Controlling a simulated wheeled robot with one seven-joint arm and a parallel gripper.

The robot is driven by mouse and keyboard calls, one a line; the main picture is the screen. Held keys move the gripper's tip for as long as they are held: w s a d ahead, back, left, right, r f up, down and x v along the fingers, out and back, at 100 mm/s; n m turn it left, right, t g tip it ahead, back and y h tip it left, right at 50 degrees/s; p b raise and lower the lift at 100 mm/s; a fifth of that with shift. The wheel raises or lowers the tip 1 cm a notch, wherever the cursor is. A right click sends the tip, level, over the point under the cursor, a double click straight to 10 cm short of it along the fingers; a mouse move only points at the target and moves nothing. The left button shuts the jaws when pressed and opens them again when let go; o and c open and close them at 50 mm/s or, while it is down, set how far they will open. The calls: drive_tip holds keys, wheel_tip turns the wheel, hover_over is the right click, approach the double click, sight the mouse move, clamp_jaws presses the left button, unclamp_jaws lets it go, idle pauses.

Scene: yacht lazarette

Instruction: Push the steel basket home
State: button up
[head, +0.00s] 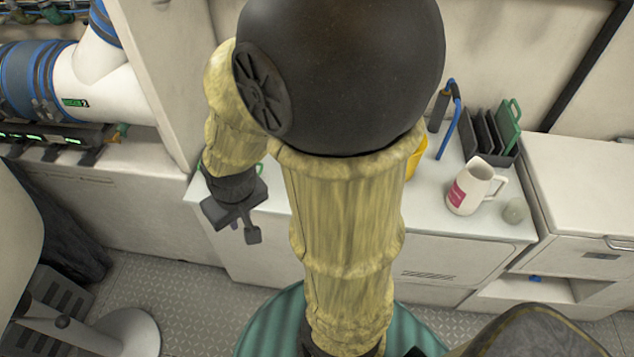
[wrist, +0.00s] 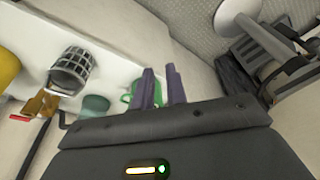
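The steel basket (wrist: 76,68), a dark grey cylinder with an open grid wall, shows in the wrist view on the white counter, left of my fingers and apart from them. It looks tilted from this angle. In the head view my arm hides it. My gripper (wrist: 162,88) has its two purple-grey fingers apart with nothing between them. In the head view my gripper (head: 235,218) hangs down at the counter's left end. A green-handled item (wrist: 128,96) shows close beside the fingers and is partly hidden.
On the white counter (head: 455,222) stand a white mug (head: 470,187) with a pink label, a grey ball (head: 515,210), a dark rack (head: 488,140) and a yellow item (head: 416,158). A teal cup (wrist: 95,104) and an orange-brown item (wrist: 40,103) sit near the basket.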

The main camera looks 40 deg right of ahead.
drive_tip(key=shift+w, duration=0.1)
drive_tip(key=w+d+r+n+g+h+p, duration=0.1)
drive_tip(key=w+d+r+n+h+p, duration=0.1)
drive_tip(key=d+p, duration=0.6)
drive_tip(key=w+d+r+n+g+h+p, duration=0.1)
drive_tip(key=w+d+r+n+h+p, duration=0.1)
drive_tip(key=d+p, duration=0.5)
drive_tip(key=w+n+h+p, duration=0.1)
drive_tip(key=n+h+p, duration=0.1)
drive_tip(key=h, duration=0.1)
drive_tip(key=shift+w+d+r+n, duration=0.25)
drive_tip(key=shift+w+d+n, duration=0.05)
drive_tip(key=shift+d+n, duration=0.1)
drive_tip(key=x, duration=1.2)
drive_tip(key=shift+d, duration=0.1)
drive_tip(key=shift+d+f, duration=0.1)
